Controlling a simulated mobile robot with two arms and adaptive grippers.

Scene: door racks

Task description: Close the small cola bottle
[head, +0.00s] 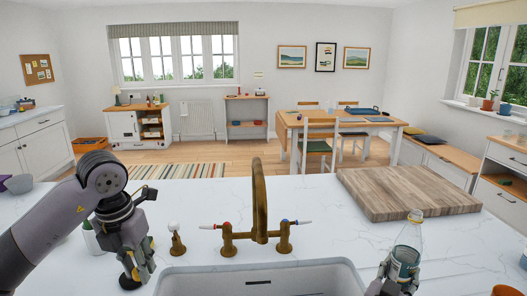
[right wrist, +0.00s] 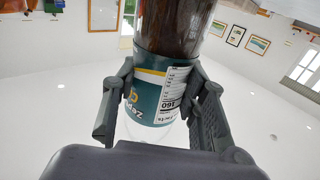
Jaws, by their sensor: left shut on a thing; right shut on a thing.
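The small cola bottle (head: 408,238) is clear, with a teal label, and stands roughly upright at the right of the sink in the head view. My right gripper (head: 400,275) is shut around its label. In the right wrist view the fingers of my right gripper (right wrist: 163,108) press on both sides of the bottle (right wrist: 158,80), and dark cola shows above the label. A pale yellowish ring shows at the bottle's top; I cannot tell whether it is a cap. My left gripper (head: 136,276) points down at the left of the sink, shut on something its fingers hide.
The sink (head: 262,282) with its brass tap (head: 258,205) lies between my grippers. A wooden chopping board (head: 405,192) lies behind the bottle. A small white-and-green item (head: 90,236) stands beside my left arm. The marble counter (head: 320,215) is bare between tap and board.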

